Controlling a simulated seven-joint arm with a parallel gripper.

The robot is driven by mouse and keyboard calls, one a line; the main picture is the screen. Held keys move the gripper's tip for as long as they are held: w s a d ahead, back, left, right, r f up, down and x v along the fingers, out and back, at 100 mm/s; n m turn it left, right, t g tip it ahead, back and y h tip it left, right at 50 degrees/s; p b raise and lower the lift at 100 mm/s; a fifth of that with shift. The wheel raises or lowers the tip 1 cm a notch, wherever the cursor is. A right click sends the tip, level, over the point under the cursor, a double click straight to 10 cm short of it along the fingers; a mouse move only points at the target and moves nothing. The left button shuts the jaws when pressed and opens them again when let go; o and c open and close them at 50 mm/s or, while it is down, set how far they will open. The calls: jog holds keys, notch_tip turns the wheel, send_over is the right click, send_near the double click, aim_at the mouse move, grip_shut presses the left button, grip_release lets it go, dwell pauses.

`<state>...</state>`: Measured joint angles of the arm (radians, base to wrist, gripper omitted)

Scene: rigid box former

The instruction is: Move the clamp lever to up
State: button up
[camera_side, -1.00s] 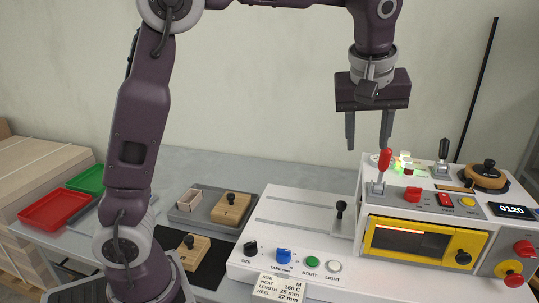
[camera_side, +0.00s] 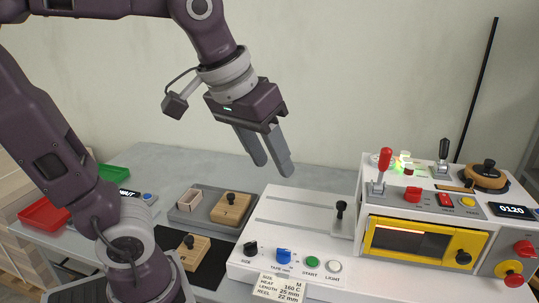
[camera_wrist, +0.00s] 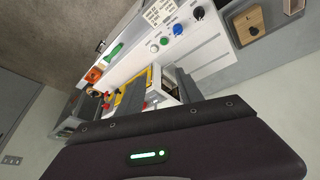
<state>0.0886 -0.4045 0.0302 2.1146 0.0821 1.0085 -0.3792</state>
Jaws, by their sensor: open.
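A lever with a red handle (camera_side: 385,160) stands nearly upright on a grey base on top of the white machine (camera_side: 350,283), at its left end. A second lever with a black handle (camera_side: 444,150) stands upright farther back. No label shows which of them is the clamp lever. My gripper (camera_side: 272,167) is open and empty, in the air to the left of both levers and well apart from them. It is tilted, with its fingers pointing down and right. The wrist view shows the machine sideways, partly hidden behind the gripper.
A black-knobbed slider (camera_side: 341,208) stands on the machine's lower deck. A yellow-framed window (camera_side: 410,242) is in its front. Wooden blocks with knobs (camera_side: 231,208) lie to the left, with a red tray (camera_side: 42,216) and a green tray (camera_side: 113,174) beyond. The air around my gripper is clear.

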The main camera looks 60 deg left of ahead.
jog(key=shift+c, duration=0.2)
jog(key=c, duration=0.7)
jog(key=shift+w+f+m, duration=0.1)
jog(key=shift+f+m, duration=0.15)
jog(key=shift+m, duration=0.05)
grip_shut()
jog(key=m+t+y, duration=0.9)
jog(key=m+y, duration=0.4)
jog(key=m, duration=1.7)
send_near(385, 161)
jog(key=x, duration=0.7)
